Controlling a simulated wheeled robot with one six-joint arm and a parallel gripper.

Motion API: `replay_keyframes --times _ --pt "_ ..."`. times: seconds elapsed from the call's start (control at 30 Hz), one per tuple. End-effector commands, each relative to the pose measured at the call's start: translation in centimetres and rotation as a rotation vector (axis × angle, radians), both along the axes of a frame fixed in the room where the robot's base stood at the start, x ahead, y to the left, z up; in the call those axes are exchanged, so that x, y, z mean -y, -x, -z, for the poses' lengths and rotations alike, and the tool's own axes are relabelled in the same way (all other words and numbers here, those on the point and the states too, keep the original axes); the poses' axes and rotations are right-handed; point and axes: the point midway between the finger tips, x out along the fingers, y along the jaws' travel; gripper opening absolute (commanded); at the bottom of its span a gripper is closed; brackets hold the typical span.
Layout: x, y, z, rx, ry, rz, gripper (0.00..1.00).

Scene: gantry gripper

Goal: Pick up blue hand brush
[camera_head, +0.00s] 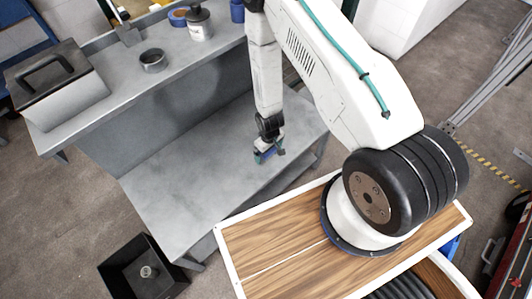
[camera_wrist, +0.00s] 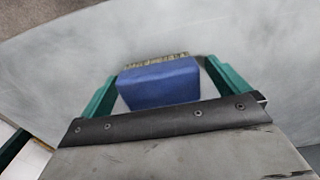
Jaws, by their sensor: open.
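The blue hand brush (camera_wrist: 160,84) shows in the wrist view as a blue block with tan bristles along its far edge. It lies between the two teal fingers of my gripper (camera_wrist: 165,72). The fingers are open, one on each side of the brush. I cannot tell whether either finger touches it. In the head view my gripper (camera_head: 269,153) is low over the grey lower shelf (camera_head: 205,175), with a blue patch of the brush (camera_head: 262,157) at its tips. The near part of the brush is hidden behind the gripper's dark edge in the wrist view.
The upper bench top (camera_head: 115,75) stands behind the lower shelf and holds a grey box with a black handle (camera_head: 60,85), a dark ring (camera_head: 153,60) and several small containers. A black bin (camera_head: 143,268) stands on the floor at lower left. The shelf around my gripper is clear.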

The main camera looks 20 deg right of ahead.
Motion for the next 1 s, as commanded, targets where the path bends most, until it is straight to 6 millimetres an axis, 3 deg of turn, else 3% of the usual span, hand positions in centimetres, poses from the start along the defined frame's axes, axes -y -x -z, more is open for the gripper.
replay_keyframes --times 0.17,0.33,0.4,0.77,1.0 --pt "0.0 0.0 0.0 0.0 0.0 0.001 1.0" --pt "0.0 0.0 0.0 0.0 0.0 0.001 0.53" --pt "0.0 0.0 0.0 0.0 0.0 0.001 0.49" --pt "0.0 0.0 -0.6 0.0 0.0 0.001 0.49" --pt "0.0 -0.1 -3.1 0.002 0.0 0.001 0.49"
